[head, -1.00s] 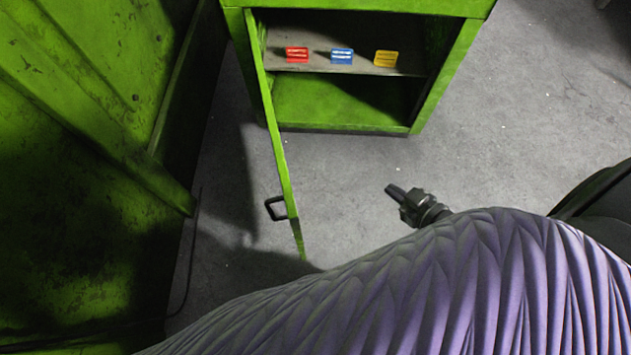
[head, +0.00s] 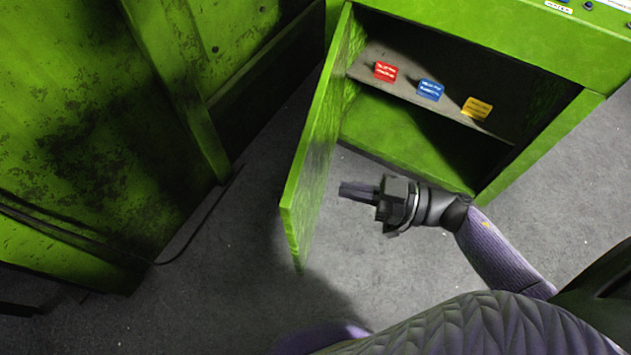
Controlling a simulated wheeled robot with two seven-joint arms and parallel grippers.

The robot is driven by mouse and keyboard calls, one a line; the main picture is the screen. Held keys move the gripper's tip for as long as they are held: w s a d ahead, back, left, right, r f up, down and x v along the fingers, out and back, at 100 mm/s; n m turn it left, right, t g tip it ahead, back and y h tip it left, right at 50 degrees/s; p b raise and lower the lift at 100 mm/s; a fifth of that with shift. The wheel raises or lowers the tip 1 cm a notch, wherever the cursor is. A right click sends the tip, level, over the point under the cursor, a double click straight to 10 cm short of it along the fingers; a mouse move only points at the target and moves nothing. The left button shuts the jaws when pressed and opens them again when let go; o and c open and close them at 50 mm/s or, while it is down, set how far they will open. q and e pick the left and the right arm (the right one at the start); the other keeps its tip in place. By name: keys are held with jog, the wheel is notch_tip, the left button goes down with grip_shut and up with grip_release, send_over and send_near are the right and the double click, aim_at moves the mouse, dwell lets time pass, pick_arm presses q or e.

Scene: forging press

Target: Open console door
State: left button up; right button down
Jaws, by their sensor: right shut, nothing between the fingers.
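The green console (head: 505,38) stands at the upper right with its front compartment uncovered. Its green door (head: 318,150) is swung open on the left side and stands out from the cabinet toward me. I see the door's inner face and edge; its handle is hidden. My right gripper (head: 345,191) is shut and empty, in front of the opening. Its fingers point left toward the inner face of the door, with a small gap seen between them. My left gripper is not in view.
Inside, a shelf (head: 400,84) holds a red card (head: 386,71), a blue card (head: 430,89) and a yellow card (head: 477,108). A large green machine (head: 95,110) stands at the left, with a dark cable (head: 195,235) by it. Grey floor (head: 215,300) is clear between.

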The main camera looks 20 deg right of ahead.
aim_at(301, 181)
jog(key=b+x, duration=0.1)
jog(key=x, duration=0.4)
jog(key=shift+f+b, duration=0.15)
jog(key=shift+b, duration=0.15)
jog(key=shift+w+a, duration=0.3)
jog(key=shift+a, duration=0.1)
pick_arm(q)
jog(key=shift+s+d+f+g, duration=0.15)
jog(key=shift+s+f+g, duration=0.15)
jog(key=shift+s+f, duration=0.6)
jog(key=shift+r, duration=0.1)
pick_arm(e)
jog(key=shift+a, duration=0.1)
